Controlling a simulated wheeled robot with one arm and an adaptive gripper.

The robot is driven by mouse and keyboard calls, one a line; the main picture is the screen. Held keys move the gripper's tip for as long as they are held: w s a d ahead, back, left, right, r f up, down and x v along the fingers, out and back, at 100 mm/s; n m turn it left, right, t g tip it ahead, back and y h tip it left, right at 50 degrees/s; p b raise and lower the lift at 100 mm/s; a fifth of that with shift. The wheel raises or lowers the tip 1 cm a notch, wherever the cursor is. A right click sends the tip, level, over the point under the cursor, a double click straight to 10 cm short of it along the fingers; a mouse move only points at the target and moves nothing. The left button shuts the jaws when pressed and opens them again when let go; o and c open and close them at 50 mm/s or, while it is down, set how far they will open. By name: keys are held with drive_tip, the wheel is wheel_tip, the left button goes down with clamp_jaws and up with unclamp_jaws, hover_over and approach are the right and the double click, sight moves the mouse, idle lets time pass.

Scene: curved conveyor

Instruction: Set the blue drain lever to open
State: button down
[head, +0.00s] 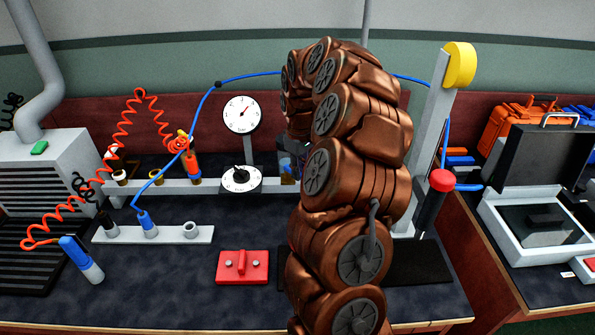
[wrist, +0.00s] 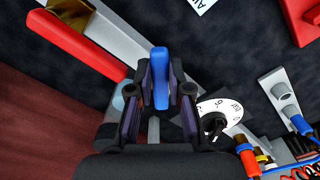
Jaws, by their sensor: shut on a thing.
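The blue drain lever (wrist: 160,82) stands between the fingers of my gripper (wrist: 161,92) in the wrist view. The fingers are shut on it, one on each side, and its rounded tip sticks out past them. A grey pipe-like part (wrist: 118,103) lies just left of the fingers. Whether the lever is at open or closed I cannot tell.
A round dial with a black knob (wrist: 214,122) is close right of my gripper. A red bar (wrist: 75,47) lies to its left. In the head view, a gauge (head: 241,114), a red plate (head: 242,267) and a grey post with a yellow disc (head: 459,66) surround my arm.

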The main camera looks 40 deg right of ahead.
idle(0.3)
drive_tip(key=c, duration=1.1)
unclamp_jaws()
